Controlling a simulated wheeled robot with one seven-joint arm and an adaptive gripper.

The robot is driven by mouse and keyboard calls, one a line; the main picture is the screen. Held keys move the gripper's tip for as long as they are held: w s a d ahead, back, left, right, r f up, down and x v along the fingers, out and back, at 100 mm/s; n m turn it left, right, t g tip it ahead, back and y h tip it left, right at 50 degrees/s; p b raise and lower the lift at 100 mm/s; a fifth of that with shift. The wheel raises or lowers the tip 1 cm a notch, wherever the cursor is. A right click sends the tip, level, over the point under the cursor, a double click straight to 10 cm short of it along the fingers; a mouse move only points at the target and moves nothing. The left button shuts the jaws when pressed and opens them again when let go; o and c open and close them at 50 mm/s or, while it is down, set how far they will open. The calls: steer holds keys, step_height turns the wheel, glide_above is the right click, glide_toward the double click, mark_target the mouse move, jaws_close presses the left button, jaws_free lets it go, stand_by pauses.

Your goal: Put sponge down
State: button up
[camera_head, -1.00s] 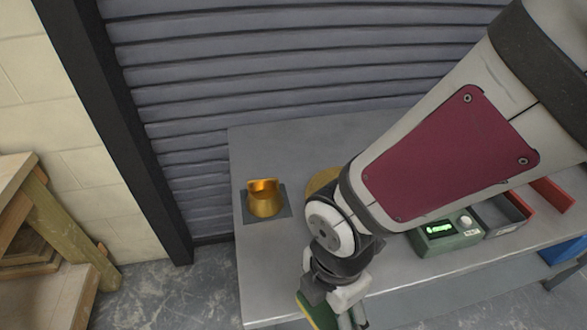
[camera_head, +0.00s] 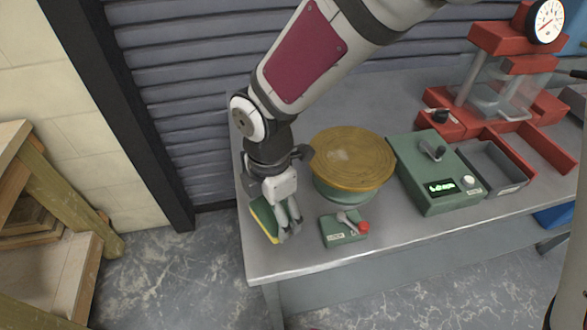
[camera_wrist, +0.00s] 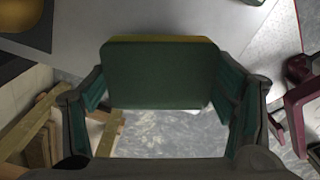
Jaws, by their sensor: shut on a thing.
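The sponge (camera_head: 264,221) is green with a yellow layer. My gripper (camera_head: 287,222) is shut on it near the left front edge of the table (camera_head: 390,228) in the head view. In the wrist view the green face of the sponge (camera_wrist: 158,75) fills the space between my two fingers (camera_wrist: 165,100), with a thin yellow strip along its top edge. Floor shows below it there, and the grey tabletop lies behind. I cannot tell whether the sponge touches the table. My arm and gripper hide part of the sponge in the head view.
A round yellow-topped turntable (camera_head: 352,158) stands right of my gripper. A small green lever box (camera_head: 343,230) is close by on its front side. A green display box (camera_head: 436,170), a grey tray (camera_head: 492,166) and a red press (camera_head: 510,75) stand further right.

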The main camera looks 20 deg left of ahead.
mark_target(275, 220)
steer(key=shift+f, duration=1.7)
steer(key=shift+f, duration=0.15)
steer(key=o, duration=1.5)
step_height(275, 220, up, 12)
steer(key=shift+r+p, duration=0.15)
steer(key=shift+p, duration=0.2)
steer(key=shift+w, duration=0.1)
